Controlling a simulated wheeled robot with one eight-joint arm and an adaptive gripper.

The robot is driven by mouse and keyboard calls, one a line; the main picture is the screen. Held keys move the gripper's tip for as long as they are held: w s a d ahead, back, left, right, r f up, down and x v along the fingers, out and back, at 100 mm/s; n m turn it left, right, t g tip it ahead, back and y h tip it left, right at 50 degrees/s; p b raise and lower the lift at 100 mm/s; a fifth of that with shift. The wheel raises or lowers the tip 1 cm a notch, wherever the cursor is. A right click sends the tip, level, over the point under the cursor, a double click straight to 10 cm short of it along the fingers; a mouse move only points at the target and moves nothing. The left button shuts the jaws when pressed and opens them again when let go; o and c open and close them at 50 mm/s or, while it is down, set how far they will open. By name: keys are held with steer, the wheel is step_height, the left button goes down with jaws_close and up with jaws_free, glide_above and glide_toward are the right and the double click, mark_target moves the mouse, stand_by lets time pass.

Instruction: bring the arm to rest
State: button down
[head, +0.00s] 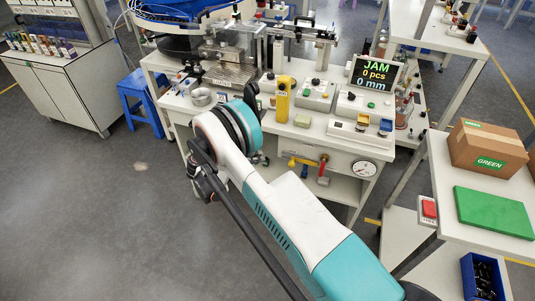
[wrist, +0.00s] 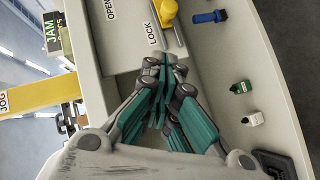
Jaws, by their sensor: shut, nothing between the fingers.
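My arm (head: 285,205) reaches from the bottom right up to the machine bench (head: 345,143) in the head view, where its end is largely hidden behind the arm's own white and teal links. In the wrist view my gripper (wrist: 164,62) has its teal-padded fingers together, with nothing between them. Its tips are beside the OPEN and LOCK labels and close to a yellow handle (wrist: 166,12) in the picture; I cannot tell whether they touch anything.
The bench carries a yellow post (head: 284,98) and a display (head: 374,73) reading JAM. A side table with a cardboard box (head: 488,147) and a green mat (head: 495,212) stands at right. A blue stool (head: 140,102) stands at left. The floor at lower left is clear.

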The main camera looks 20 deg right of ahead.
step_height(320, 180, up, 16)
steer(key=d+n+y, duration=0.1)
steer(key=y, duration=0.2)
steer(key=s+d+r+n+y, duration=0.1)
steer(key=s+d+r+y, duration=0.15)
steer(key=r, duration=0.35)
steer(key=s+d+r+y, duration=0.1)
steer(key=s+r, duration=0.3)
steer(key=r, duration=0.2)
steer(key=s+r+t+y, duration=0.1)
steer(key=s+r+y, duration=0.1)
steer(key=s+r, duration=0.35)
steer(key=s+r+t+y, duration=0.1)
steer(key=s+r+y, duration=0.1)
steer(key=s, duration=0.7)
steer(key=s+a+t+y, duration=0.1)
steer(key=s+a+y, duration=0.1)
steer(key=s, duration=1.2)
steer(key=shift+m+t+y, duration=0.4)
steer(key=shift+y, duration=0.25)
